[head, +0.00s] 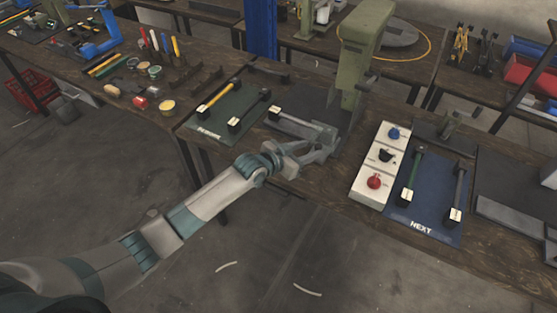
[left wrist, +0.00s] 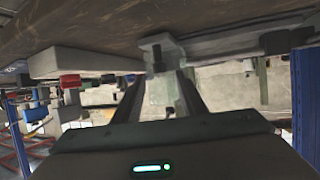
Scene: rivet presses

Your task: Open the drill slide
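The green drill press (head: 362,45) stands at the back of the bench. The grey slide (head: 298,123) lies at its foot, with a white-labelled block at its left end. My left gripper (head: 328,146) is at the slide's right end, in front of the press column. In the left wrist view, my left gripper's fingers (left wrist: 163,82) stand apart, with a gap between them. A grey block (left wrist: 162,42) with a dark post lies at their tips; whether they touch it is unclear. My right gripper is not in view.
A white panel (head: 365,190) with blue, black and red knobs stands right of the gripper. Beyond it is a blue mat (head: 436,213) marked NEXT with green and dark bars. A green mat (head: 212,133) with a yellow bar lies to the left.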

